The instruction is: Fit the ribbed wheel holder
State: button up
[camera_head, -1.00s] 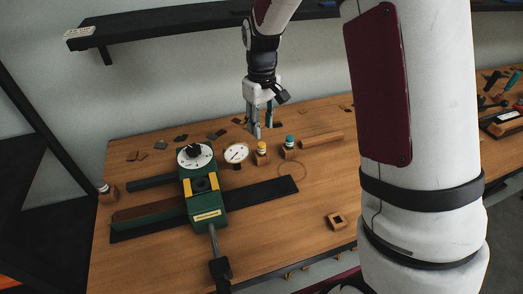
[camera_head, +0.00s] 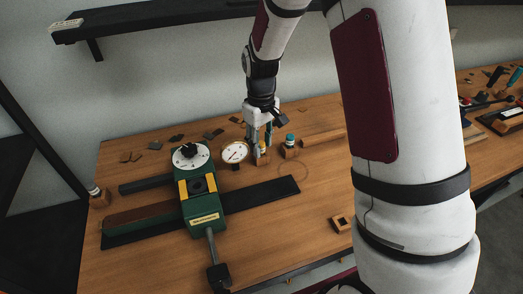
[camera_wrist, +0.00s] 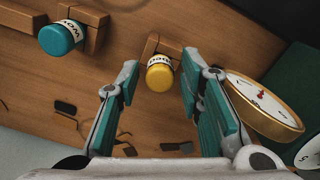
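A yellow-capped holder (camera_wrist: 159,77) with a white printed band sits on a small wooden block, and it shows in the head view (camera_head: 263,151). A teal-capped holder (camera_head: 289,139) stands on its own block to the right, and it is at upper left in the wrist view (camera_wrist: 58,38). Which holder is ribbed I cannot tell. My gripper (camera_head: 260,143) is open and points down over the yellow-capped holder, whose cap shows between the teal-padded fingers (camera_wrist: 160,66). I cannot tell whether they touch it. The green stamping press (camera_head: 205,208) with yellow blocks stands to the left.
A round dial (camera_head: 235,152) stands just left of my gripper and lies close to the right finger in the wrist view (camera_wrist: 262,105). A white-capped holder (camera_head: 95,190) stands at far left. A square wooden block (camera_head: 340,223) lies at front right. Dark flat chips lie at the back.

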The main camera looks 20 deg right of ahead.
aim_at(261, 143)
grip_shut()
jog(key=shift+r+p, duration=1.1)
jog(key=shift+r, duration=1.65)
